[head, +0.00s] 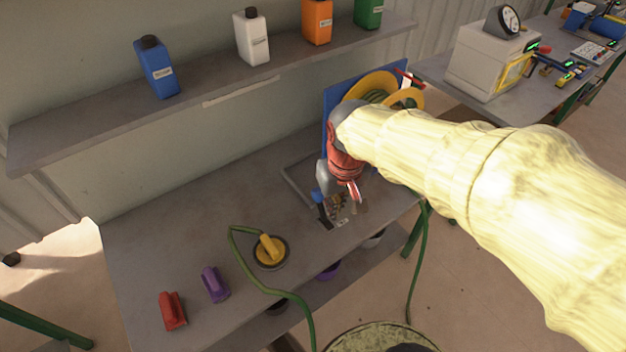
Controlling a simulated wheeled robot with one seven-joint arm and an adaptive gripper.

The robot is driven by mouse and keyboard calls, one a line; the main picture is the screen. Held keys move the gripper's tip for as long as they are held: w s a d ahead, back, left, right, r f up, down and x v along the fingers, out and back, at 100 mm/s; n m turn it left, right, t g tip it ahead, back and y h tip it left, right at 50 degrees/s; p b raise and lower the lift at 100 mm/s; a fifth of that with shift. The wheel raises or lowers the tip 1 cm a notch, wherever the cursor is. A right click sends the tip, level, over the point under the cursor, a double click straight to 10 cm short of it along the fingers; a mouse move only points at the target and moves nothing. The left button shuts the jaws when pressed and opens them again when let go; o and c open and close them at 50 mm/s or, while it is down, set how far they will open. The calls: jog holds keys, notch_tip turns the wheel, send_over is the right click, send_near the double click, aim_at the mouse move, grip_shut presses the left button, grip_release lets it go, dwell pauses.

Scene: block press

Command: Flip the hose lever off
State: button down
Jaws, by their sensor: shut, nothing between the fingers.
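My arm, in a pale yellow sleeve, reaches in from the right of the head view. My gripper (350,190) is at its end, pointing down over the right part of the workbench (190,225). It is small, shut and empty. A yellow hose reel (372,85) stands on a blue panel (331,112) behind my wrist, which partly hides it. A small red lever-like part (408,78) shows at the reel's upper right. I cannot tell for sure whether it is the hose lever, or which way it is turned. Any contact with my gripper is hidden.
Red (172,311) and purple (214,285) handled objects stand at the bench's front left. A yellow-handled object (269,249) sits beside a green hose (284,291). A shelf (100,125) holds several bottles. A white machine (487,62) is on another table.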

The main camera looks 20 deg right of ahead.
jog(key=g, duration=0.1)
send_over(314, 190)
jog(key=shift+n, duration=0.3)
notch_tip(314, 190, down, 12)
jog(key=shift+s+f, duration=0.1)
jog(key=w+r+t, duration=0.1)
jog(key=w+r, duration=0.1)
jog(key=w, duration=0.4)
jog(key=shift+w+d+n, duration=0.25)
jog(key=shift+n, duration=0.05)
jog(key=shift+r, duration=0.15)
notch_tip(314, 190, down, 9)
jog(key=s+b, duration=0.2)
jog(key=b, duration=0.1)
jog(key=shift+s+d, duration=0.25)
